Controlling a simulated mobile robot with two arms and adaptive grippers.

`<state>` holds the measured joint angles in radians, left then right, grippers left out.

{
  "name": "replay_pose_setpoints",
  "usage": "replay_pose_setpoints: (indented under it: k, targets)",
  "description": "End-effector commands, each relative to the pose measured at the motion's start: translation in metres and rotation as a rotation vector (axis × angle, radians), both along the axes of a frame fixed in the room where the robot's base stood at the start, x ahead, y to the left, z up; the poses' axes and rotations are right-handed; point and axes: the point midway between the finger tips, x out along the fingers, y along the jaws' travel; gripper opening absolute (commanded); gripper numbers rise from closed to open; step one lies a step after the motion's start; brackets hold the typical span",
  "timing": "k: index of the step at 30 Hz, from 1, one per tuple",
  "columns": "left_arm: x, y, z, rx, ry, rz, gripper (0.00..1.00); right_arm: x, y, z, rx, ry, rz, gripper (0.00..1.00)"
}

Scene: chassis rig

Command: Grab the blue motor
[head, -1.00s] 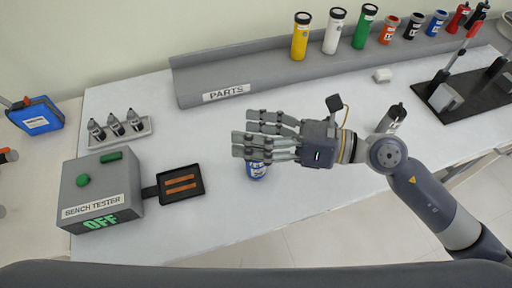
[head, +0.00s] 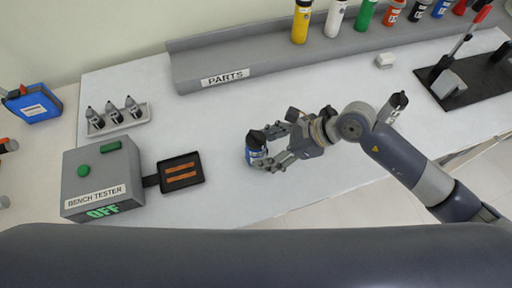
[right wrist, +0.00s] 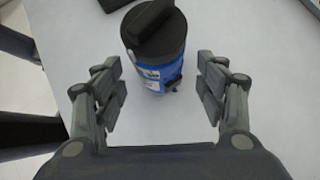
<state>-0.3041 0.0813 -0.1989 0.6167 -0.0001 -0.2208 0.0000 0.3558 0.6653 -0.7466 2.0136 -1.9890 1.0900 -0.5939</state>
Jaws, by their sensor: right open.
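The blue motor (head: 254,154), a blue can with a black cap and white label, stands upright on the white table in the head view. It also shows in the right wrist view (right wrist: 155,77). My right gripper (head: 268,150) is open at the motor, its fingers spread on either side. In the right wrist view the fingers (right wrist: 160,88) flank the motor with a gap on each side. My left gripper is not in view.
The bench tester (head: 102,180) reads OFF, with a black tray (head: 196,181) left of the motor. A black fixture (head: 475,85) is at the right.

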Motion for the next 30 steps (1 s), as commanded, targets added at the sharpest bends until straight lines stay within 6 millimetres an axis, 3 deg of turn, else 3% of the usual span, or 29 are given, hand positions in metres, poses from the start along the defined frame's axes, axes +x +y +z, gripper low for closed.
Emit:
replay_pose_setpoints:
  k: [3,6,16,24,25,30]
  targets:
    - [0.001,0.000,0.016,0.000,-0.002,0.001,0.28,0.001,0.017,-0.005,0.004,0.005,0.001,0.66]
    - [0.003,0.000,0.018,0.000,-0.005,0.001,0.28,0.003,0.026,-0.017,0.003,0.005,0.000,0.66]
    - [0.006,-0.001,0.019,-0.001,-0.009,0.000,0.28,0.005,0.032,-0.026,0.001,0.001,0.001,0.66]
    - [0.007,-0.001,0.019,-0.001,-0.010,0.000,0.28,0.005,0.031,-0.025,0.001,0.001,0.001,0.07]
    - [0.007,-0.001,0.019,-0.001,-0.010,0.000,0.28,0.005,0.031,-0.025,0.001,0.001,0.001,0.03]
    - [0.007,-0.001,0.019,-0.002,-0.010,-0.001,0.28,0.005,0.032,-0.024,0.005,-0.002,0.001,0.03]
